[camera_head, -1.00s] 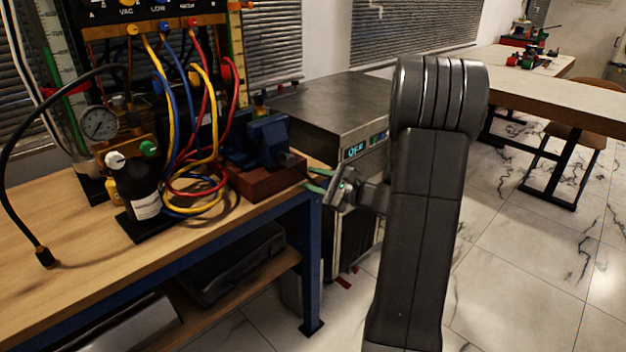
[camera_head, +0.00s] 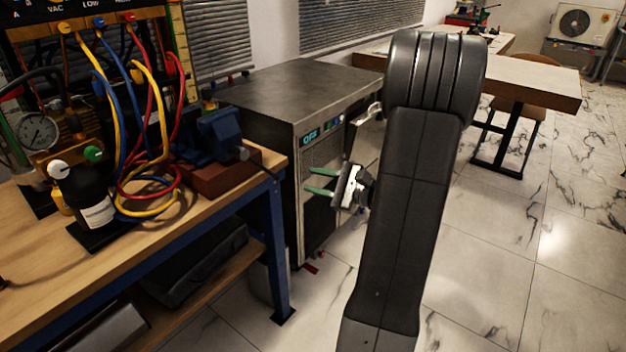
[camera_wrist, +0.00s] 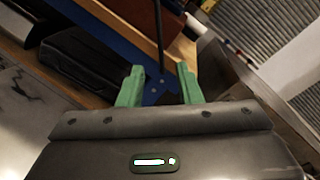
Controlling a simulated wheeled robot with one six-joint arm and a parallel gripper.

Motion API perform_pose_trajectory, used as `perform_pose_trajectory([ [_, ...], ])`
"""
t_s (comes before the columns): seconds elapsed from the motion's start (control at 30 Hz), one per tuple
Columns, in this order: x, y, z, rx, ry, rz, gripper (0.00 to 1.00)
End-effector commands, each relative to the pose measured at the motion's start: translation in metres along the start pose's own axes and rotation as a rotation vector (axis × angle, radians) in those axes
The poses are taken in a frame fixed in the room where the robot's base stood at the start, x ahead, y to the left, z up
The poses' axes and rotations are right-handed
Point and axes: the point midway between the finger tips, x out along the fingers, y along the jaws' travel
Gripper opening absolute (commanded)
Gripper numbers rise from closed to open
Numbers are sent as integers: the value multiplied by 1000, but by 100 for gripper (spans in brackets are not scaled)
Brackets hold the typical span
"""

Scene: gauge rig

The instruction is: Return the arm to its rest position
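My gripper (camera_head: 318,182) has green fingers and is at the left side of my dark grey arm (camera_head: 405,190) in the head view. It is in front of the grey metal cabinet, to the right of the workbench's end. In the wrist view the two green fingers of my gripper (camera_wrist: 158,86) stand apart with nothing held between them. A thin dark rod (camera_wrist: 158,40) and the blue bench frame (camera_wrist: 115,42) show beyond the fingers. The arm stands upright and hides part of the floor and cabinet side.
The wooden workbench (camera_head: 150,245) holds the gauge rig, hoses (camera_head: 150,120), a black bottle (camera_head: 88,200) and a blue vise (camera_head: 222,133). The metal cabinet (camera_head: 310,90) stands behind the gripper. A second table (camera_head: 530,88) is at the back right. The tiled floor at right is clear.

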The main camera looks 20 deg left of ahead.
Motion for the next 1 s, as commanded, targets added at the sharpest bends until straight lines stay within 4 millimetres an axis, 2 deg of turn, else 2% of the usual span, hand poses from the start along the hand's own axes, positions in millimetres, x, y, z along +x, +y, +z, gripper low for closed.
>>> perform_pose_trajectory([
  [0.23, 4, 0, 0, 0, -1, 1, 32],
  [0.37, 16, 1, 0, 0, -1, 3, 32],
  [1.0, 134, 1, -1, 1, -1, 3, 32],
])
